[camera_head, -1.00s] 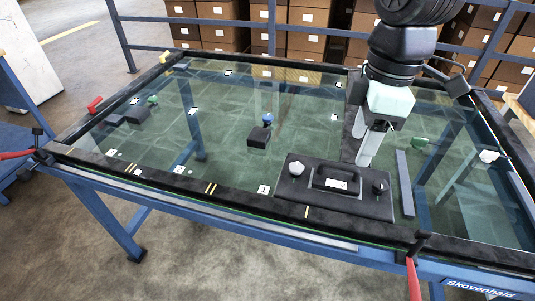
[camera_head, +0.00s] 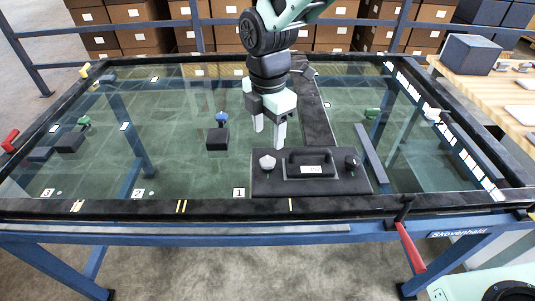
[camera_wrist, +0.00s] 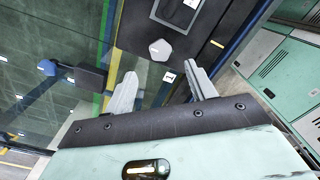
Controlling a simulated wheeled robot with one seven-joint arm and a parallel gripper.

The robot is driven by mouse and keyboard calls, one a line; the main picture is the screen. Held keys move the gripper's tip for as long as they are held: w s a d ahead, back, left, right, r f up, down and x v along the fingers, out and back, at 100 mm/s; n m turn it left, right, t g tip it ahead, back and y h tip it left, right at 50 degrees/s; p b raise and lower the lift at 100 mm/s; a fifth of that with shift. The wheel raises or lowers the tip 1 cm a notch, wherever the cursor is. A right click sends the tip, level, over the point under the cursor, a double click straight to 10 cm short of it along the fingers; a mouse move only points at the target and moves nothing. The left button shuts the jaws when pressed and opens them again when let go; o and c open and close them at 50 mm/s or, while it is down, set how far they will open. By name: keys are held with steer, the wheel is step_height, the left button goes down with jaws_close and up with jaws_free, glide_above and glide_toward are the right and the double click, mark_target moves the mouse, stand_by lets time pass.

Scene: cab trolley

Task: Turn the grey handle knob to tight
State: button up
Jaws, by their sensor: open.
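The light grey, many-sided knob (camera_head: 267,162) sits on the left part of a dark plate (camera_head: 340,187) on the glass table. In the wrist view the knob (camera_wrist: 159,49) lies a little beyond my fingertips, roughly midway between them. My gripper (camera_head: 268,137) points down with its two pale fingers apart and empty. It hangs above and slightly behind the knob and appears apart from it. In the wrist view my gripper (camera_wrist: 160,74) is also open. Tight or loose marks on the knob are too small to tell.
The plate has a black grab handle (camera_head: 310,157) and a dark knob (camera_head: 352,162) to the right. A blue-topped dark block (camera_head: 218,138) stands to the left. A grey bar (camera_head: 370,152) lies right. Red-handled clamp (camera_head: 410,247) is at the front edge. Glass in between is mostly clear.

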mark_target(269, 160)
step_height(269, 160, down, 8)
stand_by(0.5)
steer(key=c, duration=1)
